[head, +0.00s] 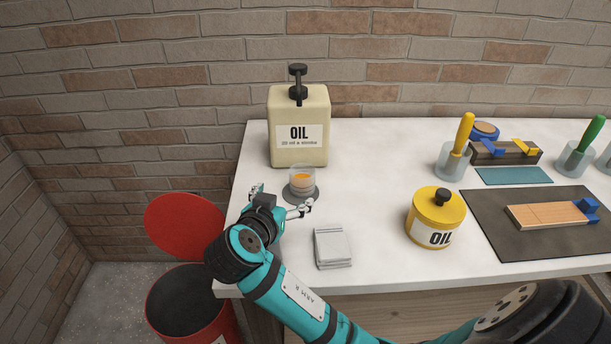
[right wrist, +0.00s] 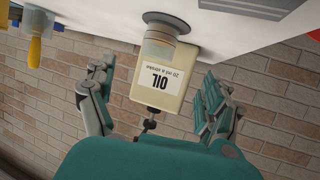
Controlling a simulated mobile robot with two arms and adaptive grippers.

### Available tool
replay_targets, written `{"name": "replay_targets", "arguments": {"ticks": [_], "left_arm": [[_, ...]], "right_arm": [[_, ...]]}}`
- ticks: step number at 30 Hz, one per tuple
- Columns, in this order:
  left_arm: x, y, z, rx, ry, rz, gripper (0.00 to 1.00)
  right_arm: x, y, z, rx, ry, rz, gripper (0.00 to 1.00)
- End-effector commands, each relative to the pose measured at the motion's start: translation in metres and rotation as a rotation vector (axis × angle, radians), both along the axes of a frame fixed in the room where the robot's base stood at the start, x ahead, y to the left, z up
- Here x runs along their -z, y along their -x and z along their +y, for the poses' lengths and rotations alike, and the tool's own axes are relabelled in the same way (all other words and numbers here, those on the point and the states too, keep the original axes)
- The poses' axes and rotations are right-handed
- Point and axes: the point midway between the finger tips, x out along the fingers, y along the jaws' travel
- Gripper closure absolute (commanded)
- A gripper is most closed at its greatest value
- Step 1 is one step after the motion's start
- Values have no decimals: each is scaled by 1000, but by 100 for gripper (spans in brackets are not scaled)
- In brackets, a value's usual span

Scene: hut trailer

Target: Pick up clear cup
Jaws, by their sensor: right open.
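The clear cup (head: 302,182) holds some orange liquid and stands upright on a round dark grey coaster (head: 299,198), in front of the oil pump jug. My right gripper (head: 283,199) is open and empty just on the near side of the cup, with its fingers spread and pointing towards it. In the right wrist view the cup (right wrist: 160,42) appears upside down, seen in the gap between the open fingers (right wrist: 158,76). No contact with the cup shows. My left gripper is not in view.
The beige oil jug (head: 298,115) with a black pump stands close behind the cup. Grey square pads (head: 333,246) lie nearer, and a yellow oil tin (head: 436,215) stands right. A red bin (head: 182,305) with its lid open is left of the table. Brushes in cups stand far right.

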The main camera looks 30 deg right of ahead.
Motion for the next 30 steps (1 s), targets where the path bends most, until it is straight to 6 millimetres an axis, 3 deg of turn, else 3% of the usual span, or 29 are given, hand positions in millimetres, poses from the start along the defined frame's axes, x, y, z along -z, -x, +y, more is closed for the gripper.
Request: {"name": "replay_targets", "arguments": {"ticks": [9,15,21,30], "left_arm": [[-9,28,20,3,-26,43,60],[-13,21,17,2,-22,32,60],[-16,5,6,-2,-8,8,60],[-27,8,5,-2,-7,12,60]], "right_arm": [[24,-42,-50,2,6,2,14],[37,-61,-72,1,3,1,14],[42,-69,-80,1,1,1,14],[58,-93,-109,1,2,2,14]]}}
